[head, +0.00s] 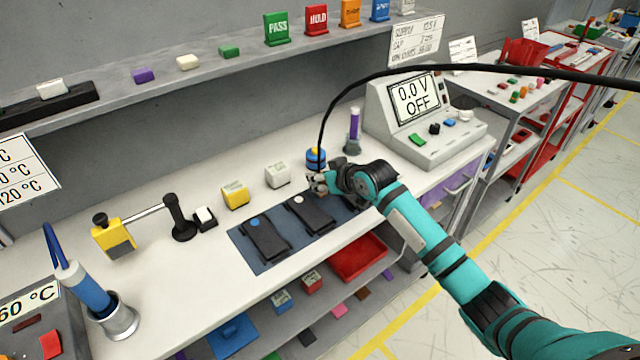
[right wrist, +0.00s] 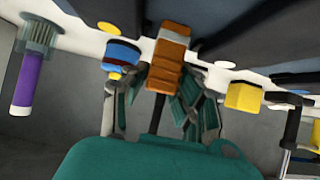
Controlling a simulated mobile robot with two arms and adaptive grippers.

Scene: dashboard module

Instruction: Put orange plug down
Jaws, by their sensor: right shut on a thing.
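The orange plug (right wrist: 168,62) shows in the right wrist view, with a pale band near its far end and a dark cable running from its near end. My right gripper (right wrist: 165,88) is shut on it. In the head view my right gripper (head: 318,183) is over the workbench, at the back edge of the dark blue mat (head: 242,247), beside a blue and yellow cylinder (head: 315,159). The plug is mostly hidden there by the gripper. A black cable (head: 352,88) arches up from the gripper and off to the right. My left gripper is not in view.
Two black modules (head: 266,241) (head: 311,214) lie on the mat. Behind it stand a yellow block (head: 235,194), a white block (head: 277,175) and a purple tube (head: 354,122). The bench front-left of the mat is clear.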

